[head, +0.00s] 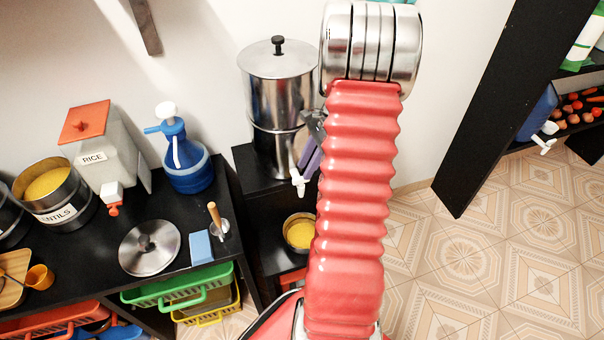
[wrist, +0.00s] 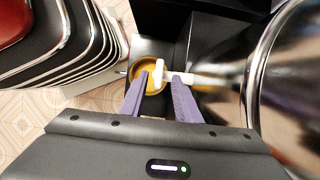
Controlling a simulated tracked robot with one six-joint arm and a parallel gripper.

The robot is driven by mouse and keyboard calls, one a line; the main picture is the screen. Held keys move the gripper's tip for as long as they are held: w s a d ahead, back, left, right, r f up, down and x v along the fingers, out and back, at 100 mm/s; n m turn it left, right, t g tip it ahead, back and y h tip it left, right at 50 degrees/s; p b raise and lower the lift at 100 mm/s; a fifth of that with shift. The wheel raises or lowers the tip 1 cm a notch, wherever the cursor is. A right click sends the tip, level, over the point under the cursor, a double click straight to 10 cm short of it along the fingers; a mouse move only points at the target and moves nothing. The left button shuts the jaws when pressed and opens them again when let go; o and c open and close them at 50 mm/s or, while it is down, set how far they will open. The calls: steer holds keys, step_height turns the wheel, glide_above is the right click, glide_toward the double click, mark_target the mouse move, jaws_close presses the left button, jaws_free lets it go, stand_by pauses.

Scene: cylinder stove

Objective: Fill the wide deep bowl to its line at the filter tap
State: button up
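The steel filter canister (head: 280,100) stands on a black stand, with a white tap (head: 298,182) low on its front. In the wrist view the tap's white lever (wrist: 158,72) shows between or just beyond my fingertips. A round bowl (head: 300,232), yellow inside, stands below the tap on a lower black surface; the wrist view shows it (wrist: 136,70) behind the fingers. I cannot tell its water level or see its line. My gripper (wrist: 162,75) has its purple fingers apart, with nothing visibly clamped; contact with the lever is unclear. My arm hides part of the bowl in the head view.
On the black counter left of the stand are a rice dispenser (head: 120,150), a blue pump jug (head: 184,155), a steel lid (head: 149,247) and a blue sponge (head: 201,247). A black shelf unit (head: 500,110) stands right. Tiled floor (head: 480,265) between is clear.

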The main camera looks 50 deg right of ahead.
mark_target(301, 181)
steer(key=shift+x, duration=1.75)
steer(key=shift+c, duration=0.3)
jaws_close()
